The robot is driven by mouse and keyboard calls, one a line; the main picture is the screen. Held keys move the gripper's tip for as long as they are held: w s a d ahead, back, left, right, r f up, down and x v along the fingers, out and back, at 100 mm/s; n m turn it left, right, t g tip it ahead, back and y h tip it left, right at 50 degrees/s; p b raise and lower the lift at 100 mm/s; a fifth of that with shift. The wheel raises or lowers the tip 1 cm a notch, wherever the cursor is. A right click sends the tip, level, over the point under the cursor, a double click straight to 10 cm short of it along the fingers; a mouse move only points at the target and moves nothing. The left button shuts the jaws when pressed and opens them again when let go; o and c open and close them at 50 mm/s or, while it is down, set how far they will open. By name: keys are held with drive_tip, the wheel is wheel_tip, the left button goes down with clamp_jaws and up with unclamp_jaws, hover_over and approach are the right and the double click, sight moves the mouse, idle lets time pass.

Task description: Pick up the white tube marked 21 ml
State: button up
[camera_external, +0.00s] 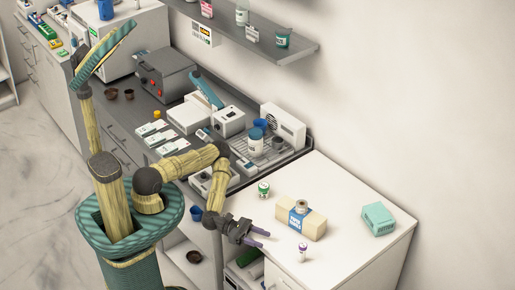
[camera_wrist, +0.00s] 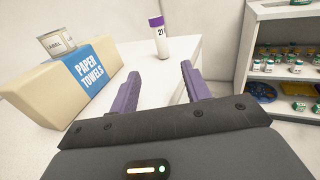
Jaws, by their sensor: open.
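The white tube (camera_wrist: 161,42) has a purple cap and the number 21 on its side. It stands upright on the white counter top (camera_wrist: 193,50). In the external view the tube (camera_external: 302,252) stands near the counter's front edge, in front of the paper towels pack. My gripper (camera_wrist: 160,88) is open and empty, with its two purple fingers apart. In the wrist view the tube is beyond the fingertips, between their lines, and not touched. In the external view my gripper (camera_external: 266,239) is at the counter's left front edge, to the left of the tube.
A beige paper towels pack (camera_wrist: 60,88) lies close to the left finger, with a labelled can (camera_wrist: 62,44) on or behind it. A green-labelled jar (camera_external: 264,190) and a teal box (camera_external: 378,219) stand on the counter. Shelves with bottles (camera_wrist: 285,68) are at the right.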

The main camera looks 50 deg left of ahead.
drive_tip(key=p, duration=0.1)
approach(302, 253)
drive_tip(key=w+d, duration=0.1)
drive_tip(key=w+d+f, duration=0.1)
drive_tip(key=d, duration=0.1)
drive_tip(key=shift+w+f, duration=0.2)
drive_tip(key=shift+w, duration=0.15)
drive_tip(key=x, duration=0.5)
drive_tip(key=shift+w+d, duration=0.2)
drive_tip(key=shift+d, duration=0.2)
drive_tip(key=shift+c, duration=0.2)
drive_tip(key=c, duration=1)
